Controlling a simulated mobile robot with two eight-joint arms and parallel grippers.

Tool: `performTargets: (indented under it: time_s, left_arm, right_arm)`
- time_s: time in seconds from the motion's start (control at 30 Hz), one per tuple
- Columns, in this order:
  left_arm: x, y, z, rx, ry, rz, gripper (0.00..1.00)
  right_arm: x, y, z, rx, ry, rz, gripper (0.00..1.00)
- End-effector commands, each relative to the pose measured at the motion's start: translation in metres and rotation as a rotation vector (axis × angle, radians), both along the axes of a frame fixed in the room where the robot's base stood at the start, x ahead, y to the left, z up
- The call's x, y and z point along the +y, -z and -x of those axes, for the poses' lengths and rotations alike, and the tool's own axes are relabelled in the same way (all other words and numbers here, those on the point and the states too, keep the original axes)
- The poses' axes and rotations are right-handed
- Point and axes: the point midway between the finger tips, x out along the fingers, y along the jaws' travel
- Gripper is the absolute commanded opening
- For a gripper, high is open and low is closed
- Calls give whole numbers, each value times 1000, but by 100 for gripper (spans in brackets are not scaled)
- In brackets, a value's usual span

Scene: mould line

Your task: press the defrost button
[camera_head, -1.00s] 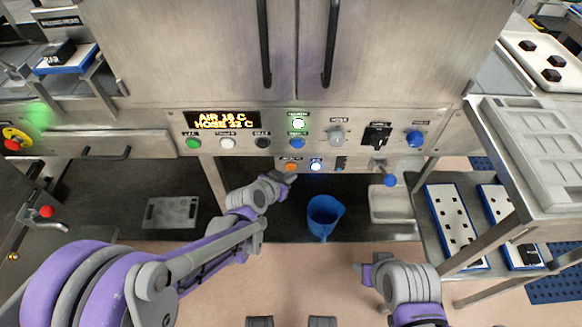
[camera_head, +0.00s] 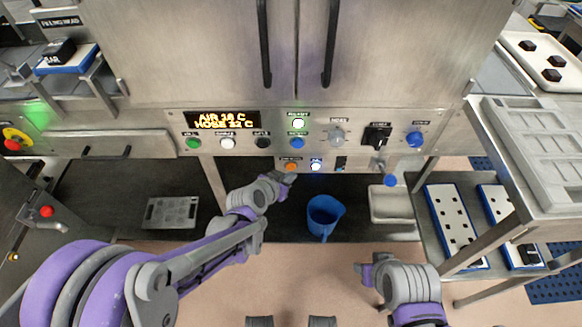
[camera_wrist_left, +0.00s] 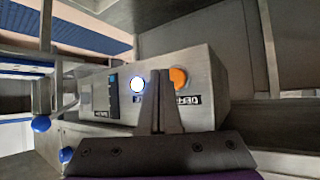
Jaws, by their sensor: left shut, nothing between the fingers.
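The orange button (camera_head: 291,167) sits on the lower panel box under the cabinet, left of a lit white-blue button (camera_head: 316,167). Its small label seems to read "defrost". In the left wrist view the orange button (camera_wrist_left: 179,77) has a partly hidden, upside-down label beside it. My left gripper (camera_head: 290,179) is shut and empty, just below the orange button in the head view. In the left wrist view its fingertips (camera_wrist_left: 160,73) lie between the two lit buttons; I cannot tell whether they touch the panel. My right gripper (camera_head: 366,272) is low at right; its jaws are unclear.
The upper panel (camera_head: 350,125) carries several buttons, knobs and an amber display (camera_head: 222,120). A blue-knobbed valve (camera_head: 390,180) sticks out at right. A blue jug (camera_head: 324,215) stands below. A steel table (camera_head: 545,190) bounds the right side.

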Motion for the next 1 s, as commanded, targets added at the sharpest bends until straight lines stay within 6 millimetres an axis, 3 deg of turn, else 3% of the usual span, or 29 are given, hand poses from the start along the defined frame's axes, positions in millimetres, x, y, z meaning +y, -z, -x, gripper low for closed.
performTargets:
  time_s: [1.0]
  left_arm:
    - [0,0,-12,0,0,0,0]
  right_arm:
    - [0,1,0,0,0,0,50]
